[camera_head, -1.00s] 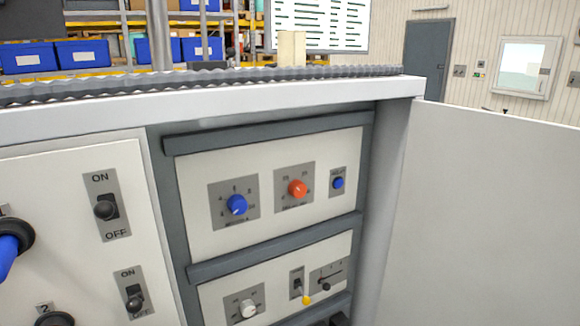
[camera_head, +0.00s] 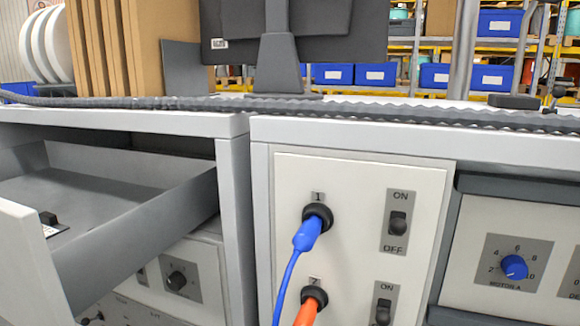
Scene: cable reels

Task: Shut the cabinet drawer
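The cabinet drawer (camera_head: 150,228) is pulled well out of the grey cabinet at the left. Its light front panel (camera_head: 28,265) is cut off by the left edge of the picture. The inside of the drawer is grey, and a small dark object with a label (camera_head: 50,222) shows near the front panel. Neither of my grippers is in the head view.
A white panel (camera_head: 350,180) right of the drawer has ON/OFF switches and sockets with a blue plug (camera_head: 308,235) and an orange plug (camera_head: 306,312). A blue knob (camera_head: 514,267) is farther right. A monitor (camera_head: 285,40) stands on top.

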